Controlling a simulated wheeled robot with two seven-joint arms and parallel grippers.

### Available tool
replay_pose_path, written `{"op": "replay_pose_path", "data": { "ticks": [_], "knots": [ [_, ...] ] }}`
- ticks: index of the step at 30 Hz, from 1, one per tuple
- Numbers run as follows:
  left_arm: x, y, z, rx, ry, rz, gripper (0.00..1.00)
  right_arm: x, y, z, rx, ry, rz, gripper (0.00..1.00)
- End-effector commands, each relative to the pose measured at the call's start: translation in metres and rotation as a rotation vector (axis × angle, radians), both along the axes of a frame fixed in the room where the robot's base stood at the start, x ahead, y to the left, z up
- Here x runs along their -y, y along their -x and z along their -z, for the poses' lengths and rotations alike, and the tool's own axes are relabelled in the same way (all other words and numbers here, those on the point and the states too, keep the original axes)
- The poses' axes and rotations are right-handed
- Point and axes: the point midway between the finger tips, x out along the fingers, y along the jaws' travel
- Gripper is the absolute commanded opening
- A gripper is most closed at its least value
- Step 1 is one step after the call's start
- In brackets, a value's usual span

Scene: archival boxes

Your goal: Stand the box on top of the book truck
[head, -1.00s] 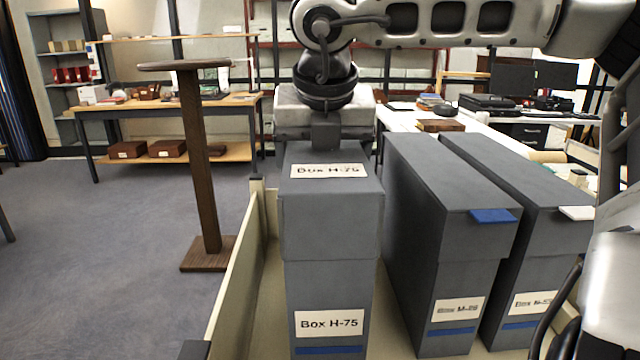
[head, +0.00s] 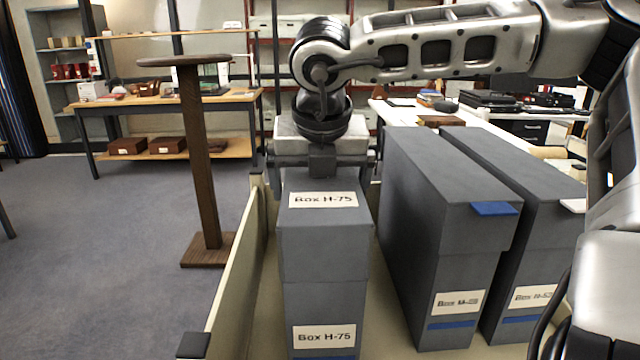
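The grey archival box labelled Box H-75 (head: 322,250) stands upright at the near left, inside the low cream wall of the book truck's top (head: 233,285). Its base is below the picture edge, so its contact with the surface is hidden. My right gripper (head: 322,165) comes down over the far end of the box's top. Its dark fingers show out to either side, apart from the box, and it looks open. My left gripper is not in view.
Two more grey boxes (head: 445,240) (head: 535,230) stand to the right, with a gap between them and Box H-75. A brown pedestal stand (head: 200,150) is on the floor at left. A table and shelves are behind.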

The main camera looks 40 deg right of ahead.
Motion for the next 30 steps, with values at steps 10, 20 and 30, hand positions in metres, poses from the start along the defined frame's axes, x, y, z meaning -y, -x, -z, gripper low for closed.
{"op": "replay_pose_path", "data": {
  "ticks": [10,20,30],
  "knots": [
    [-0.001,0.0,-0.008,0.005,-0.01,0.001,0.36,-0.001,0.0,-0.008,0.002,0.001,0.0,1.0],
    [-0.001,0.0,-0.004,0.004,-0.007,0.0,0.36,-0.017,0.02,-0.071,0.005,0.003,0.0,1.0],
    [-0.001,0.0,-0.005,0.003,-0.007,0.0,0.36,-0.029,0.034,-0.112,0.0,0.001,0.0,1.0]
  ]
}}
